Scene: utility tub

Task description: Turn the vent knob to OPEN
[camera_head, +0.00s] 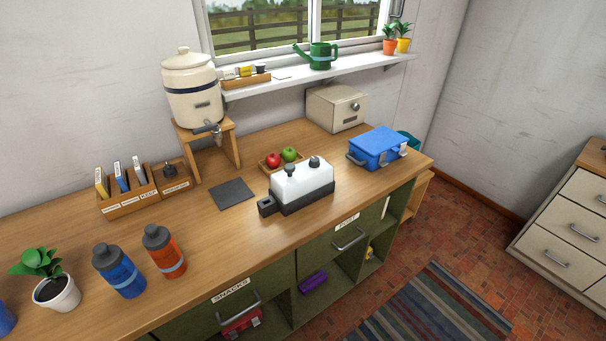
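A white tank (303,180) with a dark base stands on the wooden counter near its front edge. It has two dark knobs on top, a left one (290,170) and a right one (314,162), and a dark block-shaped part (267,206) at its left end. A beige box (335,109) at the back of the counter has a round knob (356,107) on its front. I cannot tell from this view which knob is the vent knob; no OPEN marking is readable. Neither of my grippers is in view.
A cream crock (193,90) with a tap sits on a wooden stand. Two bottles (119,272) stand front left.

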